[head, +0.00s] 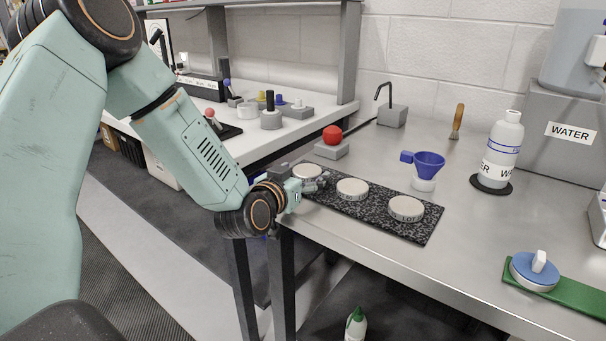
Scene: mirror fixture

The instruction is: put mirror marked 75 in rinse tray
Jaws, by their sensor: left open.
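Three round white discs sit on a black speckled slab (370,222): a left one (307,170), a middle one (352,188) and a right one (406,208). Their side markings are too small to read, so I cannot tell which is the mirror marked 75. My left gripper (322,181) is open at the left end of the slab, beside the left disc and partly in front of it. I cannot tell if it touches the disc. I cannot make out a rinse tray. My right gripper is out of view.
A red ball on a grey block (332,151), a blue funnel (429,165) and a WATER bottle (500,150) stand behind the slab. A blue-topped disc (535,272) lies on a green mat (572,297) at right. The steel bench front between is clear.

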